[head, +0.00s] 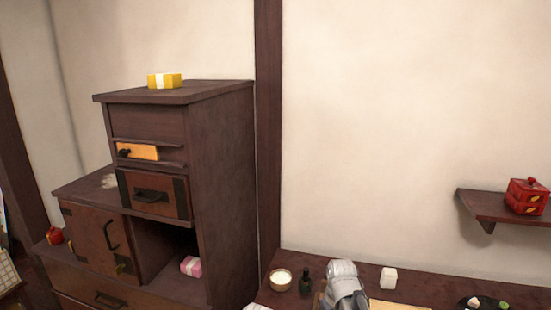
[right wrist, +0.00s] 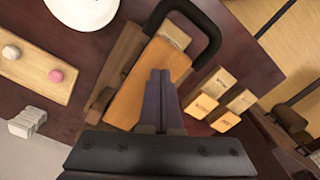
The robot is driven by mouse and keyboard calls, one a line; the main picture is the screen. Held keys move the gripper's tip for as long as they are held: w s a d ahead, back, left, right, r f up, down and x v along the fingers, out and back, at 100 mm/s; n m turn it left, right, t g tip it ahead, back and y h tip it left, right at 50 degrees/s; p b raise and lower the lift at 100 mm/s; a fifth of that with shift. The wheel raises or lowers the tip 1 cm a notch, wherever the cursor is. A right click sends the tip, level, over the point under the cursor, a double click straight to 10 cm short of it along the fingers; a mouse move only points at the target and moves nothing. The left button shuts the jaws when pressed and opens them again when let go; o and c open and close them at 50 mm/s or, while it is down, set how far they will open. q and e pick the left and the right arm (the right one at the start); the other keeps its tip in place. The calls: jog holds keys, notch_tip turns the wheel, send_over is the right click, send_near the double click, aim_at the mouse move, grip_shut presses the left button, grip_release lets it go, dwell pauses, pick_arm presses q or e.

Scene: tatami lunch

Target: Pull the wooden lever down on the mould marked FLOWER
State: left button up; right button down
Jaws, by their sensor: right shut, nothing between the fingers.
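In the right wrist view my right gripper (right wrist: 160,80) is shut with nothing between its fingers. Its dark fingers reach over an orange-brown wooden block (right wrist: 146,84), seen from close above; I cannot tell whether they touch it. A black curved handle (right wrist: 211,32) arches beside the block's far end. Several small wooden blocks with dark markings (right wrist: 218,100) lie to the right; their lettering is too small to read. I cannot make out the word FLOWER, nor tell for certain which part is the lever. My left gripper is not in view.
A white round dish (right wrist: 84,8) and a wooden board (right wrist: 38,75) with small sweets lie left in the wrist view. In the head view a dark stepped cabinet (head: 222,190) stands left, a shelf with red boxes (head: 527,196) hangs right, and a bottle (head: 305,281) stands by my arm.

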pick_arm(q)
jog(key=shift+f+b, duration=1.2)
jog(key=shift+b, duration=0.05)
pick_arm(e)
jog(key=shift+f, duration=1.2)
dwell(1.0)
dwell(1.0)
notch_tip(320, 180, up, 7)
jog(key=p, duration=0.7)
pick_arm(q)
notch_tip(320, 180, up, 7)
